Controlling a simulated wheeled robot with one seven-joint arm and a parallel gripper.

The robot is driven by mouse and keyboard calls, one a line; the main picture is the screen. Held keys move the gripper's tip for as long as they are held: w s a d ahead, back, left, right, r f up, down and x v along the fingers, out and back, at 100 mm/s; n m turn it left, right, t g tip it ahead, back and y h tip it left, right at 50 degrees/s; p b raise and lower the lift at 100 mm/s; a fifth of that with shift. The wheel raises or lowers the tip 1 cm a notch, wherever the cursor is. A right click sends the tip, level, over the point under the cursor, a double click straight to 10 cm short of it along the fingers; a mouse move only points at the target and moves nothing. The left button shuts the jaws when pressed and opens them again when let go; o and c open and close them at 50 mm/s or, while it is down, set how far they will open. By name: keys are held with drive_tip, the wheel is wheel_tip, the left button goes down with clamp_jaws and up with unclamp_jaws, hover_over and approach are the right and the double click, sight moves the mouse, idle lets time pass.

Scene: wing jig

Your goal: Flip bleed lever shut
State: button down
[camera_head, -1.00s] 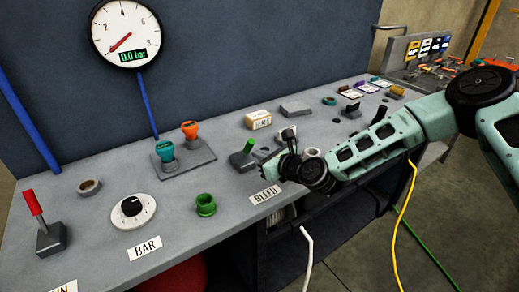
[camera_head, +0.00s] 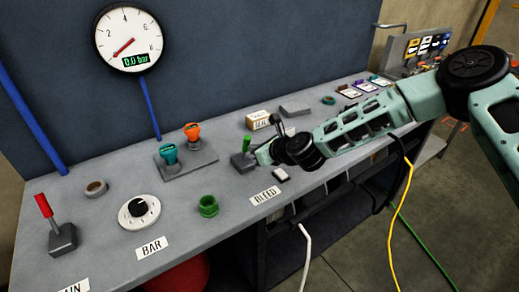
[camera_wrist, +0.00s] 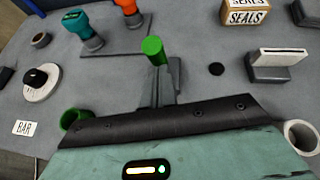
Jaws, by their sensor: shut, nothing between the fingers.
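The bleed lever has a green grip (camera_head: 247,145) on a dark base (camera_head: 242,161), behind the BLEED label (camera_head: 265,195). The grip stands up with a slight lean. In the wrist view its green grip (camera_wrist: 153,50) shows just beyond my fingertips. My gripper (camera_head: 262,155) is shut and empty, close at the right of the lever. In the wrist view my fingers (camera_wrist: 164,90) cover part of the lever's base. I cannot tell whether they touch the lever.
The gauge (camera_head: 127,39) reads 0.0 bar. A red lever (camera_head: 58,228), the BAR dial (camera_head: 139,211) and a green ring (camera_head: 208,206) are to the left. Teal (camera_head: 169,156) and orange (camera_head: 193,133) valves stand behind. A SEALS box (camera_head: 260,121) is behind my gripper.

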drive_tip(key=w+a+r+g+h+p, duration=0.1)
drive_tip(key=w+a+r, duration=0.1)
drive_tip(key=w+a, duration=0.3)
drive_tip(key=w, duration=0.3)
drive_tip(key=shift+a+g, duration=0.25)
drive_tip(key=shift+g, duration=0.05)
drive_tip(key=shift+w+r, duration=0.2)
idle(0.4)
drive_tip(key=shift+r, duration=0.1)
